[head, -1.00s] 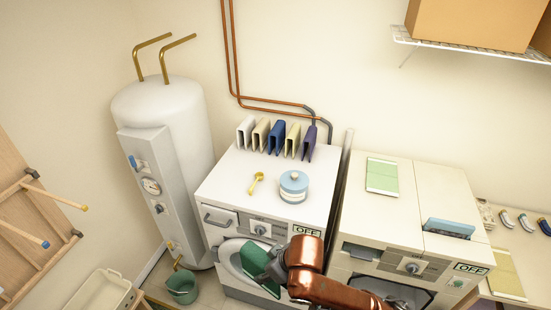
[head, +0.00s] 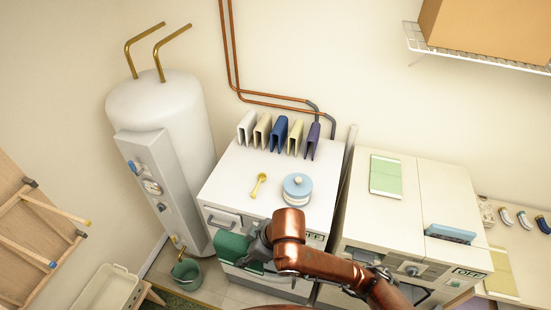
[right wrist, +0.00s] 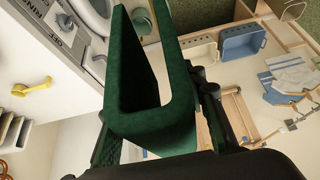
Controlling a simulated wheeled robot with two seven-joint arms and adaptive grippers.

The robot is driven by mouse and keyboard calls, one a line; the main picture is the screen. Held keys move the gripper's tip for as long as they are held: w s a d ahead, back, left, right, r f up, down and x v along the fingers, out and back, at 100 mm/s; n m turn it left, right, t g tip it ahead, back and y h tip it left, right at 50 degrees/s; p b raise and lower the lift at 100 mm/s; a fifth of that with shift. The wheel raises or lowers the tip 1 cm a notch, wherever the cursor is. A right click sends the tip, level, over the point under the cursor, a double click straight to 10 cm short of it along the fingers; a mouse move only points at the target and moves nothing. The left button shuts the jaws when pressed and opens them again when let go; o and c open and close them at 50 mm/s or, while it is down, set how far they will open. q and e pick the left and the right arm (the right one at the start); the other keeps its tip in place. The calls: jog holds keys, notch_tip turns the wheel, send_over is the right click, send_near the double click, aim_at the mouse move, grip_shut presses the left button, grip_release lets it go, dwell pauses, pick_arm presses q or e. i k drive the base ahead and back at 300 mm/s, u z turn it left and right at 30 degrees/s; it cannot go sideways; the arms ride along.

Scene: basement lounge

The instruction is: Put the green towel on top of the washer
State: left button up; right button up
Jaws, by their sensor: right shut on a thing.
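The green towel (head: 232,246) is folded into a thick U shape; it fills the middle of the right wrist view (right wrist: 150,125). My right gripper (head: 258,246) is shut on it and holds it in front of the left white machine, near its top front edge. That machine, the washer (head: 228,185), has a round door, seen in the right wrist view (right wrist: 92,15). On its top, folded cloths (head: 278,134) stand in a row at the back. A yellow scoop (head: 259,186) and a blue-lidded tub (head: 297,190) lie in front of them. My left gripper is not in view.
A second white machine (head: 400,215) stands to the right with a green-and-cream flat item (head: 385,176) on top. A white water heater (head: 165,125) stands left of the washer, with a green bucket (head: 186,274) below. The washer's top front left is clear.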

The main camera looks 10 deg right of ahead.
aim_at(227, 181)
jog(key=i, duration=1.35)
jog(key=u, duration=0.2)
